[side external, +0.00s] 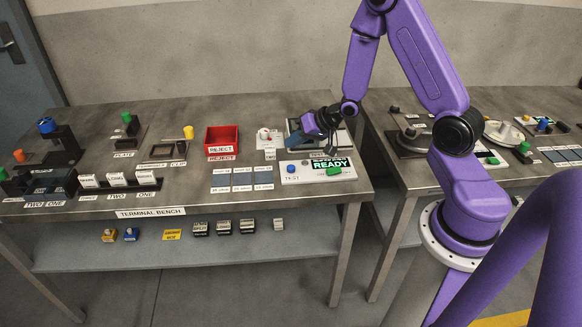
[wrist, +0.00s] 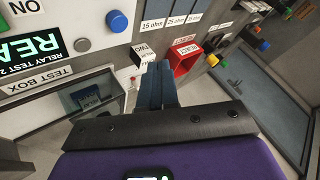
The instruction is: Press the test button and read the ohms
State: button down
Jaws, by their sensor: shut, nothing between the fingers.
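The white test box (side external: 305,178) sits at the right end of the terminal bench. Its screen (side external: 331,163) reads READY in green; part of that screen (wrist: 30,48) shows in the wrist view, with no ohm figure legible. The blue button (side external: 291,169) is at the box's left, above a TEST label; it also shows in the wrist view (wrist: 117,21). My gripper (wrist: 155,68) is shut and empty, apart from the button.
A green button (side external: 334,171) is on the box's right. Blue pads (side external: 241,178), labelled 15, 25 and 35 ohm in the wrist view, lie left of it. A red REJECT tray (side external: 222,137) and a block labelled TWO (wrist: 143,54) stand nearby. A dark-walled bay (wrist: 70,98) holds a labelled block.

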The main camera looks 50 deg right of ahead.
aim_at(294, 168)
jog(key=shift+f, duration=2.7)
jog(key=shift+f, duration=0.1)
jog(key=shift+f, duration=0.35)
jog(key=shift+f, duration=0.5)
dwell(0.7)
jog(key=shift+r, duration=0.95)
jog(key=shift+r, duration=2.5)
